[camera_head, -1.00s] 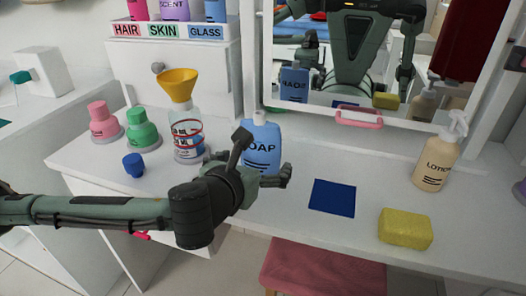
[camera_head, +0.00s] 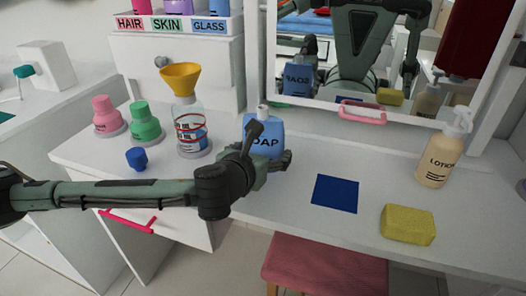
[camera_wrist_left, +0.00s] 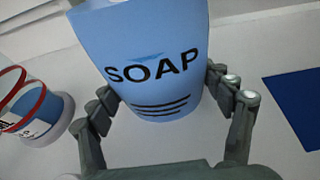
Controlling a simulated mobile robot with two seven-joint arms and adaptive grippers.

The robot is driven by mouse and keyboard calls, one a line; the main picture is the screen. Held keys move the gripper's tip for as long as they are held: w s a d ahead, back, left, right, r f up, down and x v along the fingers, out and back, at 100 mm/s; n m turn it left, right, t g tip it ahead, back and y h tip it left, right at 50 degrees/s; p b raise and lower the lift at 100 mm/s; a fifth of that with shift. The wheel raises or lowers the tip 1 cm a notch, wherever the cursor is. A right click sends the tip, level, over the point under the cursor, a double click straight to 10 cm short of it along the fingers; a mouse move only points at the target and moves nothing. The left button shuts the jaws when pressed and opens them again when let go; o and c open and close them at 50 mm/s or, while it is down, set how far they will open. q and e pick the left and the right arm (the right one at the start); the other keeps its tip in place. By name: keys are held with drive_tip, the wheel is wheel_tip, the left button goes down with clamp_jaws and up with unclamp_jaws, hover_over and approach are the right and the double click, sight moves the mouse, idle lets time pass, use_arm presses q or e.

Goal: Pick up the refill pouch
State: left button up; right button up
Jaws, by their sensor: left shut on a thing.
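The blue refill pouch (camera_head: 264,141), lettered SOAP with a white cap, stands upright at the dressing table's back edge, near the mirror. My left gripper (camera_head: 270,148) reaches it from the front and is shut on its sides, covering its lower part in the head view. In the left wrist view the pouch (camera_wrist_left: 150,60) fills the space between the two fingers (camera_wrist_left: 168,98). Its lower edge shows there, but I cannot tell whether it touches the table. My right gripper is not directly in view.
A clear bottle (camera_head: 190,138) with a yellow funnel (camera_head: 180,77) stands close left of the pouch. Pink and green capped bottles and a blue cap (camera_head: 136,159) are farther left. A blue square (camera_head: 335,193), yellow sponge (camera_head: 407,225) and lotion bottle (camera_head: 440,157) are right.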

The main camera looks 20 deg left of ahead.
sight(261, 112)
use_arm(q)
drive_tip(key=c, duration=0.6)
drive_tip(key=shift+r, duration=0.4)
wheel_tip(261, 112, up, 3)
drive_tip(key=shift+w+f+p, duration=0.1)
drive_tip(key=shift+p, duration=0.2)
wheel_tip(261, 112, up, 6)
drive_tip(key=shift+r+p, duration=0.25)
drive_tip(key=shift+p, duration=0.15)
use_arm(e)
drive_tip(key=shift+g, duration=0.3)
drive_tip(key=f, duration=0.1)
drive_tip(key=s+f, duration=0.1)
drive_tip(key=f, duration=0.1)
drive_tip(key=s+f, duration=0.1)
drive_tip(key=shift+d+f, duration=0.2)
drive_tip(key=shift+d, duration=0.1)
